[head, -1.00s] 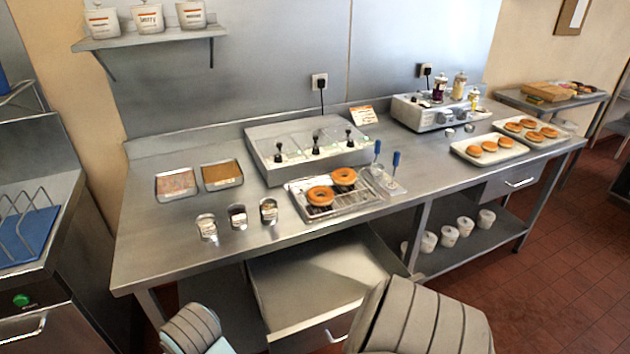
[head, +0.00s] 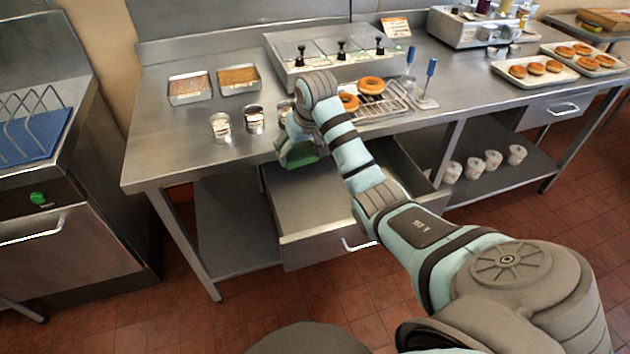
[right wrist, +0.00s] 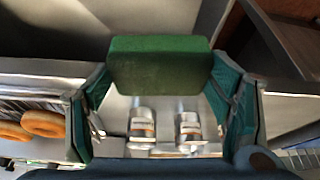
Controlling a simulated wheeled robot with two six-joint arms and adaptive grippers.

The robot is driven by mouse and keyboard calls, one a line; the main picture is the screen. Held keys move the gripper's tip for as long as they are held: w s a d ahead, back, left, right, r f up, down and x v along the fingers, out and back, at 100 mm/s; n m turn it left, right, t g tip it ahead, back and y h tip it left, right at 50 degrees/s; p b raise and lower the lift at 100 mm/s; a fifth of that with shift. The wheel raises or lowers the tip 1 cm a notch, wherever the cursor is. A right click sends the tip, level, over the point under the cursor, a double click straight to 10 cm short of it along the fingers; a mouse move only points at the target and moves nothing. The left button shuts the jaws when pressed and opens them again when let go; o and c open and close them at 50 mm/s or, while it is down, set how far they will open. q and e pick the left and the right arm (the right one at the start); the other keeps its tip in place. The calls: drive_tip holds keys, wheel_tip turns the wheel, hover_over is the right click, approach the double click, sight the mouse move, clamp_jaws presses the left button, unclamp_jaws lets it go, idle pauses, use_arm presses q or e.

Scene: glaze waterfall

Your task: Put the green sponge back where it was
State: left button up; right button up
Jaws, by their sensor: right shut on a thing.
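The green sponge (right wrist: 160,65) is a block held between the two teal fingers of my right gripper (right wrist: 165,88) in the right wrist view. In the head view my right gripper (head: 296,138) is at the counter's front edge, above the open drawer (head: 315,195). A part of the sponge (head: 299,159) shows below it, with the rest hidden by the gripper. The drawer's visible inside looks empty. My left gripper is not in view.
Two jars (head: 221,127) and (head: 254,119) stand near the counter edge left of the gripper; a third is mostly hidden. A donut rack (head: 385,104) lies to the right. The counter (head: 165,138) is clear at front left.

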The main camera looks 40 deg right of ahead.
drive_tip(key=d+m+b, duration=0.1)
drive_tip(key=d, duration=0.4)
drive_tip(key=f+b, duration=0.1)
drive_tip(key=f, duration=0.5)
drive_tip(key=f+b, duration=0.2)
drive_tip(key=f, duration=0.4)
drive_tip(key=f+b, duration=0.1)
drive_tip(key=f, duration=0.5)
drive_tip(key=shift+w+a+b, duration=0.1)
drive_tip(key=shift+w+b, duration=0.2)
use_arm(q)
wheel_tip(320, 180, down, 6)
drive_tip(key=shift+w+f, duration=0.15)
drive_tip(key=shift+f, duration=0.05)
use_arm(e)
drive_tip(key=o, duration=1)
drive_tip(key=shift+o, duration=0.2)
use_arm(q)
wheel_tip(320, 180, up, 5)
drive_tip(key=p, duration=0.5)
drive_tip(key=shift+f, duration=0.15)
use_arm(e)
drive_tip(key=v, duration=1.2)
drive_tip(key=shift+a, duration=0.25)
drive_tip(key=shift+w, duration=0.1)
